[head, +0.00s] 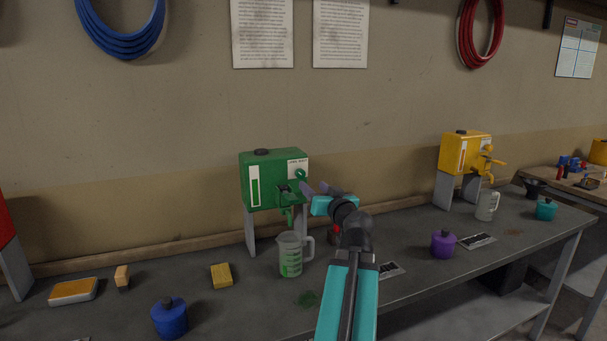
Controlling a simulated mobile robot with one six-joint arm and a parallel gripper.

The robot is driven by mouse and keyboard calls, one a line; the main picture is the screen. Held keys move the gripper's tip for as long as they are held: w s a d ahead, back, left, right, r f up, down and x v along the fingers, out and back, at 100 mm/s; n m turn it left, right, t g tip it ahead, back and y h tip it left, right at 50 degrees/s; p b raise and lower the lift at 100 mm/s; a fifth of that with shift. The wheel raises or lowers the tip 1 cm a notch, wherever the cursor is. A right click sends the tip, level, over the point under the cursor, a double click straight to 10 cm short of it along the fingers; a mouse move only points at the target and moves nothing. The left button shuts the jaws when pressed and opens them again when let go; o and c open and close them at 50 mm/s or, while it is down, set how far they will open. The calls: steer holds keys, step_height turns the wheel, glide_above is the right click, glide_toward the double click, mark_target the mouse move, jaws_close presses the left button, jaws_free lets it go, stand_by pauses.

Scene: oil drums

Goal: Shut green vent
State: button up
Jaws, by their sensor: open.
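The green drum (262,190) sits on a grey stand on the bench, left of centre, with a level strip on its front. A round green knob (300,174), which looks like the vent, is at the upper right of its front. A green tap (288,196) is below it; its spout hangs over a measuring jug (290,260) with green liquid in it. My gripper (314,187) is open, just right of and slightly below the knob, fingers pointing left toward the drum. Whether it touches anything, and how far the knob is turned, I cannot tell.
A green spill (307,299) lies before the jug. A yellow sponge (221,275), a blue canister (169,318) and a purple canister (443,244) stand on the bench. A yellow drum (458,153) with a jug (487,206) is at right.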

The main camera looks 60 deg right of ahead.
mark_target(301, 176)
steer(key=shift+p+x, duration=1.6)
steer(key=shift+x, duration=3.2)
steer(key=c, duration=1)
steer(key=shift+c, duration=0.2)
